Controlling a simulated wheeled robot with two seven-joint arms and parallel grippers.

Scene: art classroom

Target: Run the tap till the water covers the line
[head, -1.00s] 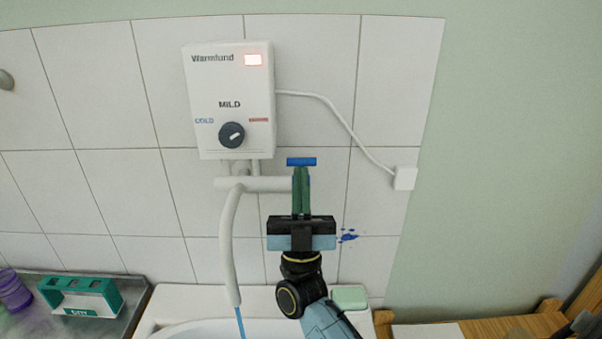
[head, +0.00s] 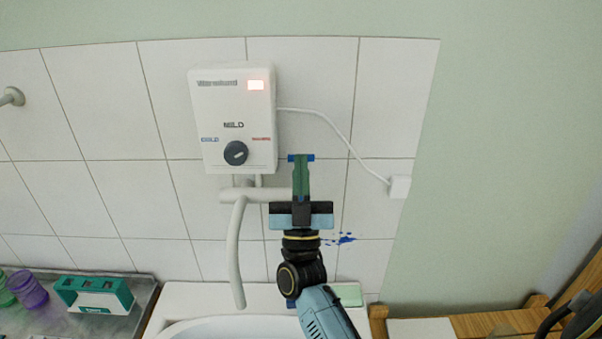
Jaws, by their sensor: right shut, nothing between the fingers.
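The blue tap handle (head: 309,158) sits at the right end of the pale pipe under the heater. My right gripper (head: 301,160) is shut and empty, its green fingers upright in front of the handle and covering its middle. I cannot tell whether they touch it. The grey spout (head: 236,260) hangs down over the white basin (head: 225,325). No water stream shows below its end. The basin's inside is mostly cut off by the lower edge, so the water level and the line are hidden. My left gripper is not in view.
The white heater (head: 232,115), with a lit red display and a dial, hangs on the tiled wall. Its cable runs to a white wall box (head: 399,187). A teal holder (head: 95,294) and a purple cup (head: 28,290) stand left. A green block (head: 348,294) lies right of the basin.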

